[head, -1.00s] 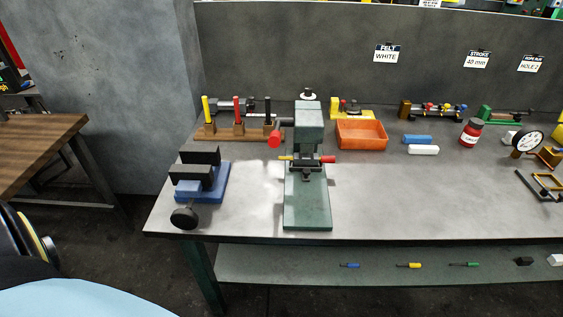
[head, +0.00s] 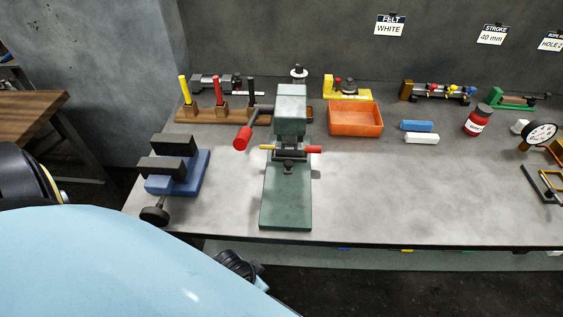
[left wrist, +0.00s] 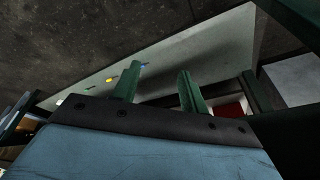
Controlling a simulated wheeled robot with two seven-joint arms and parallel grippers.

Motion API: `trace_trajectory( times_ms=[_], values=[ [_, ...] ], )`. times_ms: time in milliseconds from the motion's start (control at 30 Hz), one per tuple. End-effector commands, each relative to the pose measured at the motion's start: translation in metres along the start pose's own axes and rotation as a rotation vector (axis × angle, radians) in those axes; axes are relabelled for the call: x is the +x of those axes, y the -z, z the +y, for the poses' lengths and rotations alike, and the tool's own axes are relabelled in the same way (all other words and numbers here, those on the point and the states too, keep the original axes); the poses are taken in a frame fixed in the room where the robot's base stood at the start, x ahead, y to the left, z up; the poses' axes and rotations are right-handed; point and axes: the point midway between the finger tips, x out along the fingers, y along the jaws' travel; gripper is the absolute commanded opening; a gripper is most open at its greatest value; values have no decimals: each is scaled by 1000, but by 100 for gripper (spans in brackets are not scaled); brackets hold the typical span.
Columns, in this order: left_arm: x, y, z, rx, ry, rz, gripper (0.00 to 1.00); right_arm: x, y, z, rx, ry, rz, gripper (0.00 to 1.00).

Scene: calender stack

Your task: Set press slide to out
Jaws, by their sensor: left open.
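A green press (head: 286,195) stands upright near the front edge of the bench. Its crank arm with a red grip (head: 242,138) sticks out to the left of the head. Below the head a dark cross slide (head: 290,153) has a yellow tip (head: 268,148) at left and a red tip (head: 313,149) at right. My left arm fills the lower left of the head view; its gripper is hidden there. In the left wrist view my left gripper (left wrist: 160,85) has its two green fingers apart with nothing between them. My right gripper is not in view.
A blue vise (head: 180,175) stands left of the press. Behind are a wooden rack (head: 212,115) with colored handles, an orange tray (head: 355,120), and blue and white blocks (head: 422,138). A red jar (head: 478,120) stands at right. The front right bench top is clear.

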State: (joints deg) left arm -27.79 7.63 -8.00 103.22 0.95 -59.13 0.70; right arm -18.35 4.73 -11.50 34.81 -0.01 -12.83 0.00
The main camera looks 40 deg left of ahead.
Motion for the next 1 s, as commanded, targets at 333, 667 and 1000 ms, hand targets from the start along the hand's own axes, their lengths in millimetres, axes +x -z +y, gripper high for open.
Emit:
trace_trajectory(
  times_ms=[333,667,1000],
  values=[
    [-118,46,-5,0,7,68,43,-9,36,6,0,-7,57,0],
    [-171,74,-30,17,25,248,43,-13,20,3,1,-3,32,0],
    [-162,111,-77,28,9,536,43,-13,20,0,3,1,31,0]
  ],
)
